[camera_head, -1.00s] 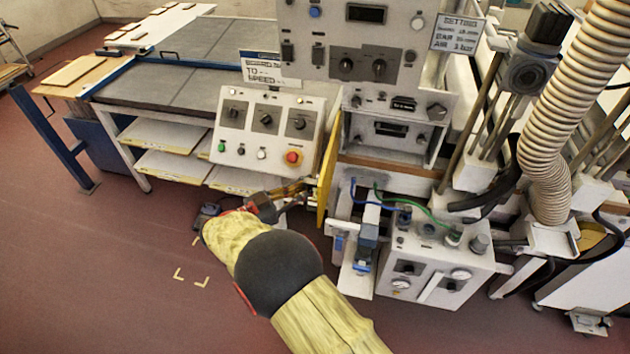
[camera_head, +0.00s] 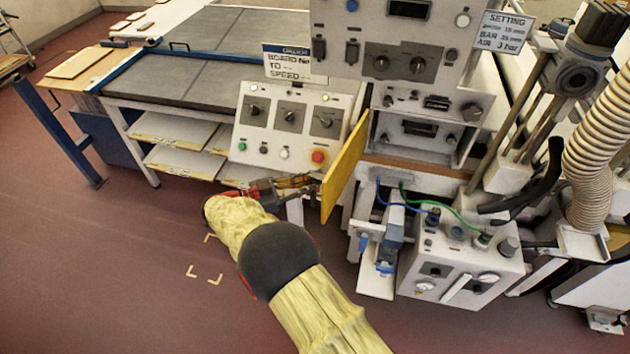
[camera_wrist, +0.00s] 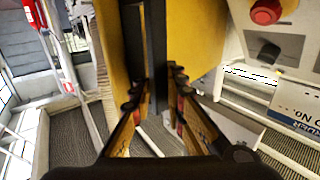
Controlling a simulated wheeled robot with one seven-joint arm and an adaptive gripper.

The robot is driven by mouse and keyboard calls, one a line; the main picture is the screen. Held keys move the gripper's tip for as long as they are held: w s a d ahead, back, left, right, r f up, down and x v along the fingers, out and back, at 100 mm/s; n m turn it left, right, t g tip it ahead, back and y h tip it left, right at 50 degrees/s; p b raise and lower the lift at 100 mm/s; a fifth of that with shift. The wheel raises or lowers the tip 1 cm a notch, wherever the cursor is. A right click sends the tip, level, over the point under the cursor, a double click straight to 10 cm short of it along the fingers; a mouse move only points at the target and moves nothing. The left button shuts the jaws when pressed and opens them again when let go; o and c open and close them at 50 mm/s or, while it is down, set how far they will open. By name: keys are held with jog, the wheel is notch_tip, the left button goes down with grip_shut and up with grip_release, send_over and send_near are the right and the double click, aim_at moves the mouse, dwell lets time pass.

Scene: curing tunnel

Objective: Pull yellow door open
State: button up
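The yellow door (camera_head: 346,168) stands swung out from the white machine, seen at a steep angle in the head view. It fills the top of the wrist view (camera_wrist: 198,35). My gripper (camera_head: 312,184) is at the door's lower left side. In the wrist view my gripper's two fingers (camera_wrist: 158,88) close in from both sides on a dark upright bar (camera_wrist: 156,45), which looks like the door's handle. The exact contact is partly hidden by the finger pads. My arm covers the floor below the door.
A sloped control box (camera_head: 285,125) with a red button (camera_head: 318,157) is close left of the door. A pneumatic unit (camera_head: 455,265) with hoses stands to the right. Shelves with boards (camera_head: 185,165) are behind my gripper. The red floor (camera_head: 110,270) at left is clear.

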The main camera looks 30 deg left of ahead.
jog(key=shift+o, duration=1.3)
jog(key=shift+s+a+f, duration=0.1)
jog(key=shift+s+f, duration=0.05)
jog(key=shift+s, duration=0.2)
jog(key=o, duration=0.3)
jog(key=shift+o, duration=0.2)
jog(key=shift+w, duration=0.1)
jog(key=v, duration=1.2)
